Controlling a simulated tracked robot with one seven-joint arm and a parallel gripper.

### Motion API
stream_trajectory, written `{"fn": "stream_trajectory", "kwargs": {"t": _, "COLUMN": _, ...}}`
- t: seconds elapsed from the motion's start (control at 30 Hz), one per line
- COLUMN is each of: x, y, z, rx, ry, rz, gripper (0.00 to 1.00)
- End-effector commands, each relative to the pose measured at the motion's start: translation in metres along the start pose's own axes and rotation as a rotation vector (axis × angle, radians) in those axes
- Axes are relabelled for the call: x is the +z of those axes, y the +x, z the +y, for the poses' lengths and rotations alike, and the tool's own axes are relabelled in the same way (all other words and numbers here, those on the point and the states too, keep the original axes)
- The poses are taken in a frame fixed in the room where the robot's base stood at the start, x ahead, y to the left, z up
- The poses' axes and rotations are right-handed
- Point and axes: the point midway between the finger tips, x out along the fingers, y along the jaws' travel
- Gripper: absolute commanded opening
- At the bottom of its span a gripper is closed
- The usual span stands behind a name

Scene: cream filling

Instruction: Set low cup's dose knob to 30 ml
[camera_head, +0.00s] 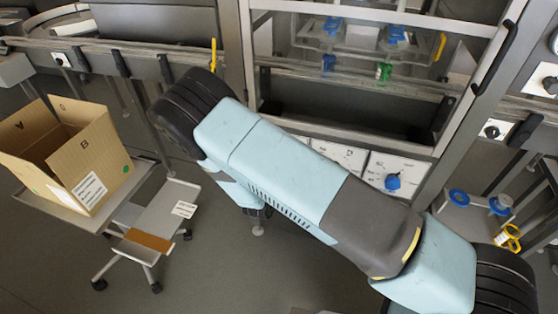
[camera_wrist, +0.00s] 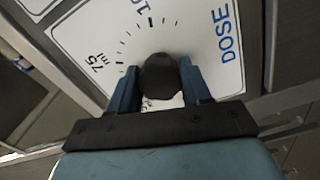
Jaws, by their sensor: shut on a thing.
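In the wrist view my gripper (camera_wrist: 160,84) is shut on a black dose knob (camera_wrist: 161,72), with one blue finger on each side of it. The knob sits on a white dial plate (camera_wrist: 190,35) with the blue word DOSE. Tick marks curve around the knob's upper left, with a 75 ml label and another number, partly cut off, near the top. I cannot make out a pointer on the knob, so its setting cannot be read. The 30 mark is not visible. In the head view my arm hides the gripper and this knob.
In the head view a white panel with a blue knob (camera_head: 393,182) shows beside my arm. Blue and green fittings (camera_head: 384,72) are inside the machine frame. An open cardboard box (camera_head: 88,165) stands on a cart at left. Black-knob plates (camera_head: 492,131) are at right.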

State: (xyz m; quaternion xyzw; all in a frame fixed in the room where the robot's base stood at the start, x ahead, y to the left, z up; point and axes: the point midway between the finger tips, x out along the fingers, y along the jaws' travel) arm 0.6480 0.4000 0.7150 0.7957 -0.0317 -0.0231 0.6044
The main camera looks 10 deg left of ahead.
Motion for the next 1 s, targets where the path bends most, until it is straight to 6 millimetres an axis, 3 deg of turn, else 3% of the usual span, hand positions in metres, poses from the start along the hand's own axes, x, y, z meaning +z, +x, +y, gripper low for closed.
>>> {"fn": "stream_trajectory", "kwargs": {"t": 0.43, "x": 0.002, "y": -0.0033, "z": -0.0051, "rx": -0.013, "ry": -0.015, "rz": -0.002, "gripper": 0.17}}
{"fn": "stream_trajectory", "kwargs": {"t": 0.47, "x": 0.002, "y": -0.0033, "z": -0.0052, "rx": -0.013, "ry": -0.015, "rz": -0.002, "gripper": 0.49}}
{"fn": "stream_trajectory", "kwargs": {"t": 0.5, "x": 0.0019, "y": -0.0033, "z": -0.0051, "rx": -0.012, "ry": -0.015, "rz": -0.001, "gripper": 0.53}}
{"fn": "stream_trajectory", "kwargs": {"t": 0.73, "x": 0.0011, "y": -0.0017, "z": -0.0027, "rx": -0.007, "ry": -0.012, "rz": -0.001, "gripper": 0.73}}
{"fn": "stream_trajectory", "kwargs": {"t": 1.0, "x": 0.0004, "y": -0.0025, "z": -0.0014, "rx": -0.004, "ry": -0.01, "rz": 0.0, "gripper": 0.73}}
